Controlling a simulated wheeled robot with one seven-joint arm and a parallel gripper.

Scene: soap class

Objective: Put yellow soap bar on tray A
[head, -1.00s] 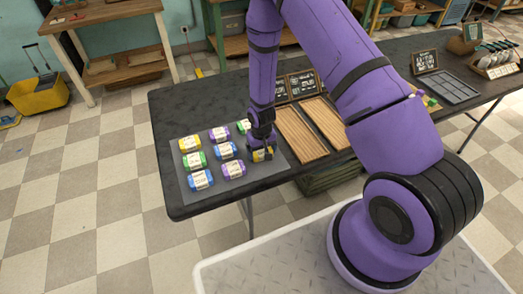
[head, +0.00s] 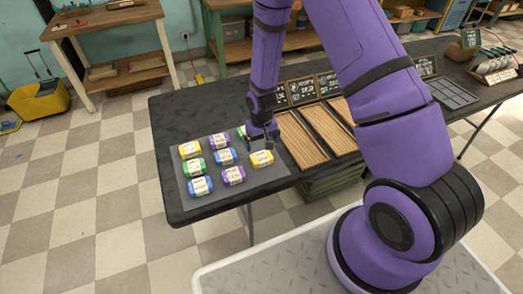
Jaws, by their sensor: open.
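A yellow soap bar (head: 262,158) with a pale label lies on the grey mat (head: 240,188), at its right side. A second yellow soap bar (head: 189,150) lies at the mat's far left. My gripper (head: 263,141) is open and empty, just behind and above the right yellow bar, apart from it. Two wooden trays stand right of the mat: a left tray (head: 301,141) and a right tray (head: 343,113), partly hidden by my arm. Both look empty where they show. The small signs behind them are too small to read, so I cannot tell which is tray A.
Blue, green and purple soap bars share the mat, including a blue bar (head: 225,157) and a purple bar (head: 233,175). A green bar is partly hidden by my gripper. Dark signs (head: 302,89) stand behind the trays. The black table (head: 180,112) is clear behind the mat.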

